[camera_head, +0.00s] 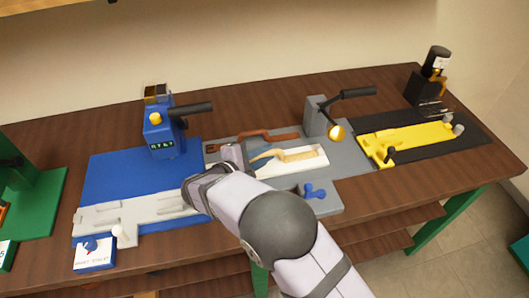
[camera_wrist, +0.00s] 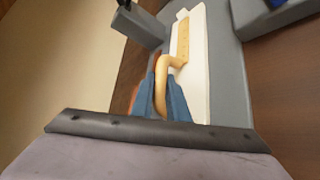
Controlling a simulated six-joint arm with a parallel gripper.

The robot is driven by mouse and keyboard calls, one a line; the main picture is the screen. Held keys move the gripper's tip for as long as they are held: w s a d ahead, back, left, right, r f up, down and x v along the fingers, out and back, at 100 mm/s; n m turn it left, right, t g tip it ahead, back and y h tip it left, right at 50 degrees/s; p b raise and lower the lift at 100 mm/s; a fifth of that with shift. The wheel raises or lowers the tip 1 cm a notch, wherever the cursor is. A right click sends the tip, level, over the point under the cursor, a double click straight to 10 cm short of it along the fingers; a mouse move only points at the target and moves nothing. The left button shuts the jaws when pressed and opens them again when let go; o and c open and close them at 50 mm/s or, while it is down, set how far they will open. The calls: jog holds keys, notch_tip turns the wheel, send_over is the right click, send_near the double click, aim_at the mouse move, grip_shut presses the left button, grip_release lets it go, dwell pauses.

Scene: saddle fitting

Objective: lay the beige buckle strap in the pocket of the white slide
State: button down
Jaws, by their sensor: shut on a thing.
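The beige buckle strap (camera_wrist: 161,83) is between the blue fingers of my gripper (camera_wrist: 164,92) in the wrist view. My gripper is shut on its curved buckle end, and its flat end reaches out over the white slide (camera_wrist: 202,75). In the head view my gripper (camera_head: 262,159) is at the left part of the white slide (camera_head: 321,152), with the beige strap (camera_head: 299,155) lengthwise along it. I cannot tell whether the flat end rests in the pocket or is just above it. My arm and fingers hide the slide's left end.
A brown strap (camera_head: 267,135) lies behind the slide on the grey fixture (camera_head: 349,164). A grey post with a black lever (camera_head: 356,94) stands behind right. A blue device (camera_head: 159,128) stands left, and a yellow fixture (camera_head: 417,139) lies right. A blue knob (camera_head: 315,191) is in front.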

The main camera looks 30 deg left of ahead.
jog(key=shift+f, duration=0.15)
jog(key=c, duration=1.7)
grip_release()
jog(key=shift+r, duration=0.2)
jog(key=b+v, duration=0.3)
jog(key=v, duration=0.9)
